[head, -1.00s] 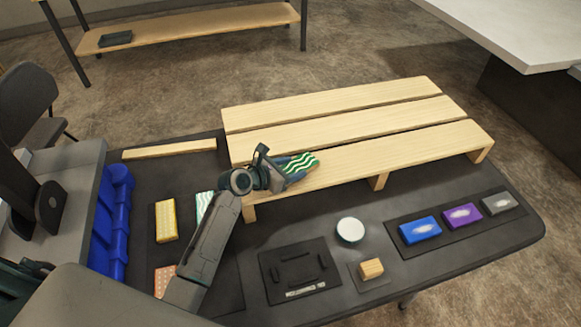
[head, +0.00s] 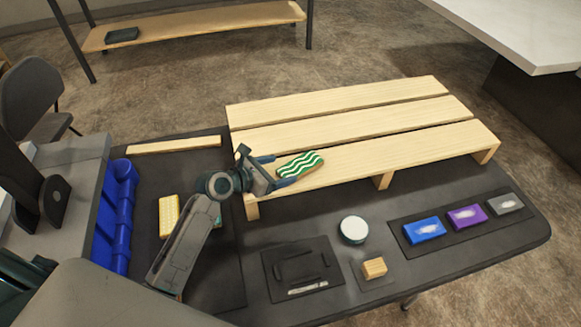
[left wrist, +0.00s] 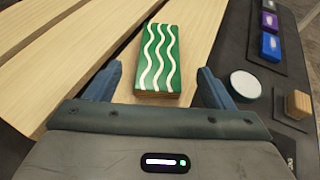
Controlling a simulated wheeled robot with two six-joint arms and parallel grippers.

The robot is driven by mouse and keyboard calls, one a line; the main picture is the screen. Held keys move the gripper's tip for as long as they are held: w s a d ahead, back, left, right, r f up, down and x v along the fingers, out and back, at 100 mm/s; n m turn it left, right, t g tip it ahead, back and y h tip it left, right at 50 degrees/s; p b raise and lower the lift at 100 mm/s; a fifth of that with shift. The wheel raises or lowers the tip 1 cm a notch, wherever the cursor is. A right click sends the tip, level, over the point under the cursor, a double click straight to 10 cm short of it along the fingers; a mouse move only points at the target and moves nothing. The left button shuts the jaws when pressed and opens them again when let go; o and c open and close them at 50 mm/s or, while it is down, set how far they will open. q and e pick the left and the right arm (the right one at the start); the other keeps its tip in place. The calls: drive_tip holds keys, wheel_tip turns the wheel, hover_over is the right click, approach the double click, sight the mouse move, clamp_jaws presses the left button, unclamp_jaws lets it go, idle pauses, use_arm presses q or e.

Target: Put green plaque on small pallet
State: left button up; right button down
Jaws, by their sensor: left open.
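The green plaque (head: 300,165) with white wavy lines lies flat on the front slat of the small wooden pallet (head: 400,151), near its left end. In the left wrist view the plaque (left wrist: 158,60) lies ahead of and between the fingers, on the pale wooden slat (left wrist: 190,22). My left gripper (head: 280,171) is open and empty, just left of the plaque, its fingers apart from it. My right gripper is not in view.
A white round disc (head: 353,230), a small wooden block (head: 374,267) and blue (head: 424,229), purple (head: 466,217) and grey (head: 505,203) blocks sit on the dark table in front. A yellow block (head: 169,215) and blue bin (head: 114,215) are left.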

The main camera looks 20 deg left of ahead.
use_arm(q)
drive_tip(key=shift+v, duration=2.65)
drive_tip(key=shift+f, duration=0.1)
